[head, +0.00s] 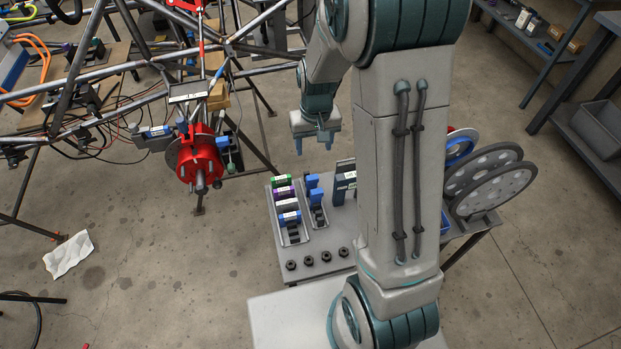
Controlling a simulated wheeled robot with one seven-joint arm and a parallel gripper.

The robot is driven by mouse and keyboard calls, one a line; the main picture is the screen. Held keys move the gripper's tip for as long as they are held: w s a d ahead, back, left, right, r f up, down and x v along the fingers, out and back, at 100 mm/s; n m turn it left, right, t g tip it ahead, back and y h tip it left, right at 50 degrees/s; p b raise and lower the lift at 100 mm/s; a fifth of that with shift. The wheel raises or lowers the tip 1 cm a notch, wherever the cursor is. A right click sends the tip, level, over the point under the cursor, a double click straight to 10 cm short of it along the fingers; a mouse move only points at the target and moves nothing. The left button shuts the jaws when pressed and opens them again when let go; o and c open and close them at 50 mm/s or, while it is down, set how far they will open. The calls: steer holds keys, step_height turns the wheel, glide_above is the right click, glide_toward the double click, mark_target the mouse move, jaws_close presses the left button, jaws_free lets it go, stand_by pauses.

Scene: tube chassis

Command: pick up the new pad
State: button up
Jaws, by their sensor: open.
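My gripper (312,146) hangs fingers down above the far edge of the grey cart (330,270), with a gap between its fingers and nothing seen in it. Below it on the cart, one narrow tray holds small blocks with green, purple, white and blue tops (289,217). A second narrow tray to its right holds blue and black pieces (315,196). A dark labelled box (344,184) stands right of these, partly hidden by my arm. Which piece is the new pad I cannot tell. The gripper is apart from all of them.
A tube chassis with a red hub (200,160) stands at the left. Several black nuts (326,256) line the cart's front. Large grey discs (493,190) stand at the cart's right. A white cloth (69,254) lies on the floor. My arm hides the cart's middle.

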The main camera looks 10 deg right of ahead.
glide_above(312, 182)
steer(key=w, duration=0.2)
step_height(312, 182, down, 6)
steer(key=shift+g, duration=0.3)
steer(key=f, duration=0.2)
steer(key=f+p, duration=0.1)
steer(key=f, duration=0.5)
steer(key=shift+d, duration=0.25)
steer(key=shift+s+f+p, duration=0.2)
steer(key=shift+f+p, duration=0.65)
steer(key=shift+f, duration=1.95)
steer(key=c, duration=1.1)
